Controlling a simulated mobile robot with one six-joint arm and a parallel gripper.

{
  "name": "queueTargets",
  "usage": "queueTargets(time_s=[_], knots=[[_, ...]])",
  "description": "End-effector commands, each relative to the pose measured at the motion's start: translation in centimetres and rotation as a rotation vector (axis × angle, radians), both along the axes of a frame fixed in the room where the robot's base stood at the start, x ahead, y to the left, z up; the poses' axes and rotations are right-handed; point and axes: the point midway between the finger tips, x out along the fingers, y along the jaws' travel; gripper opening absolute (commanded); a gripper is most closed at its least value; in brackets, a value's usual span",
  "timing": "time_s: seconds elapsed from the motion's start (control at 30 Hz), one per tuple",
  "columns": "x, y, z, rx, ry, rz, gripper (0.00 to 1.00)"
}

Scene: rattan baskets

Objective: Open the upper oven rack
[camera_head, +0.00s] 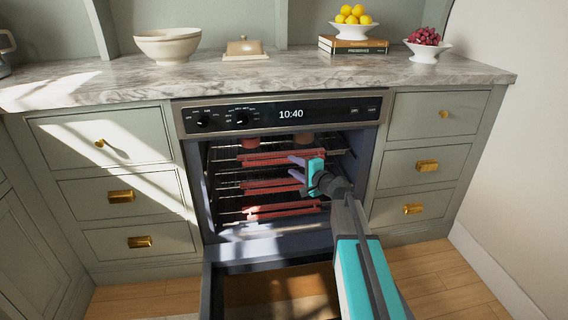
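The oven (281,114) stands with its door (222,290) folded down, so its inside shows. The upper rack (262,159) is a wire rack with a red strip along its front edge, and it sits inside the oven. My gripper (292,167) is at the oven opening, with two lavender fingers spread one above the other. The upper finger overlaps the upper rack's red strip in the picture; I cannot tell whether it touches. Nothing shows between the fingers. My gripper hides part of the racks' right side.
Two lower racks with red strips, a middle one (262,187) and a bottom one (268,212), sit below. Blurred round items (251,142) are at the back of the upper rack. Drawers with brass handles (427,166) flank the oven. A marble counter (300,70) is above.

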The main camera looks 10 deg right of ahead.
Motion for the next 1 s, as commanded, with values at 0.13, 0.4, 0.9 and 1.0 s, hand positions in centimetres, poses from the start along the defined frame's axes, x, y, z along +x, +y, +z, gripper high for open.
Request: queueTargets(time_s=[0.13, 0.4, 0.9, 1.0], knots=[[1.6, 0.5, -0.4, -0.001, 0.0, 0.0, 0.35], [4.0, 1.6, -0.9, -0.002, -0.001, 0.0, 0.35], [6.5, 2.7, -1.3, -0.001, 0.0, -0.001, 0.35], [6.5, 2.7, -1.3, -0.001, 0.0, -0.001, 0.35]])
